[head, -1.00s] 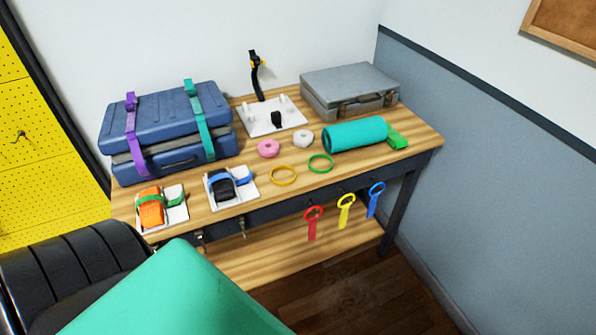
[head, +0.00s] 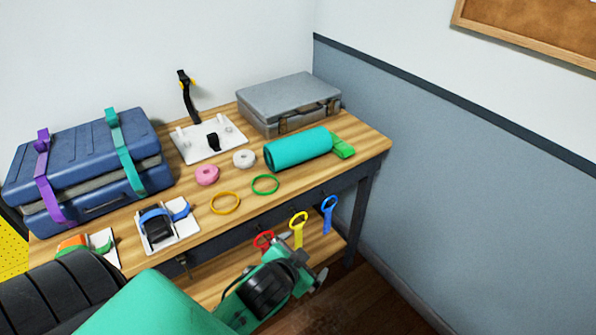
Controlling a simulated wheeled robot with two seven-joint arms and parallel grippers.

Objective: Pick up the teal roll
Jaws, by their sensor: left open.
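The teal roll (head: 298,148) lies on its side on the wooden table, toward the right end. A green strap end (head: 342,146) lies at its right end, on the tabletop. My left gripper (head: 303,258) is open and empty, in front of the table's front edge. It is well apart from the roll, nearer to me and lower in the picture. My right gripper is not in view.
A grey case (head: 289,102) stands behind the roll. White (head: 244,158) and pink (head: 207,175) tape rolls and a green ring (head: 265,184) lie left of it. Red, yellow (head: 298,230) and blue (head: 328,212) ring-handled straps hang at the front edge. A blue suitcase (head: 85,160) stands left.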

